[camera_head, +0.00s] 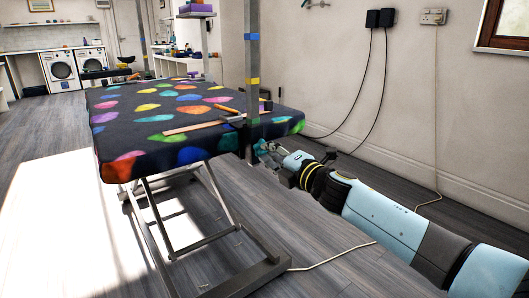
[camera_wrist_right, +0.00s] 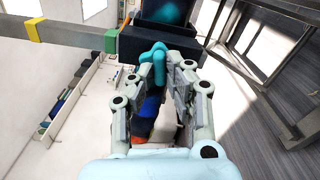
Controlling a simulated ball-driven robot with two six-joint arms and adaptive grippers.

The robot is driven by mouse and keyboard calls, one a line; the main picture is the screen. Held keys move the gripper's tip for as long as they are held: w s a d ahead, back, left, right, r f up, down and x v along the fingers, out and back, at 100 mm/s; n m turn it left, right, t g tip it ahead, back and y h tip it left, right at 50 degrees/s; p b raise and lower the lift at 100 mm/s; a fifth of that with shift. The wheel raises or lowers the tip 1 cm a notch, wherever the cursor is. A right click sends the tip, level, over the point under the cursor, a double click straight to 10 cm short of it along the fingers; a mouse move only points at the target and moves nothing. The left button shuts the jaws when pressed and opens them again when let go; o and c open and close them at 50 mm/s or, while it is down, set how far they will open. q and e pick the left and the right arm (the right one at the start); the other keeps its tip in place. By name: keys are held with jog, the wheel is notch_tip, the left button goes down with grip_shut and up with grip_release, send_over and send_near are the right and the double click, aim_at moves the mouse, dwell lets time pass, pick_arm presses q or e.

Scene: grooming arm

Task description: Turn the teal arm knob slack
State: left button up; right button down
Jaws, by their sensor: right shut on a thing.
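The teal arm knob (camera_wrist_right: 160,62) sits at the dark clamp (camera_wrist_right: 160,45) on the grooming arm's post. In the wrist view, the knob shows between the fingertips of my right gripper (camera_wrist_right: 164,78), which is shut on it. In the head view, the right gripper (camera_head: 268,155) reaches in from the right to the post (camera_head: 252,108) beside the table's corner. A little of the teal knob (camera_head: 261,145) shows there, partly hidden by the fingers. The post carries blue, yellow and green bands. My left gripper is not in view.
The grooming table (camera_head: 135,150) has a dark top with a colourful pattern and stands on metal legs. A tan strip (camera_head: 192,128) lies on it. Cables hang from black plugs (camera_head: 380,18) on the wall at right. Floor is open at left.

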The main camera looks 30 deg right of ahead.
jog(key=n, duration=0.4)
jog(key=shift+f+n+b, duration=0.15)
jog(key=shift+n+b, duration=0.15)
jog(key=shift+b, duration=0.1)
jog(key=c, duration=1.8)
grip_release()
jog(key=shift+n, duration=0.5)
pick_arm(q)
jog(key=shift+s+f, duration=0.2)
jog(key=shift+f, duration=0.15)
pick_arm(e)
jog(key=o, duration=0.6)
jog(key=shift+c, duration=0.2)
jog(key=shift+s, duration=0.15)
jog(key=shift+s+d+b, duration=0.15)
jog(key=shift+s+b, duration=0.15)
jog(key=shift+s, duration=1.1)
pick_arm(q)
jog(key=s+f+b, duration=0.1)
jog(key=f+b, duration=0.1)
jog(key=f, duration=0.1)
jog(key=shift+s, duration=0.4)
pick_arm(e)
send_near(266, 152)
jog(key=shift+w+d, duration=0.1)
jog(key=shift+w, duration=0.1)
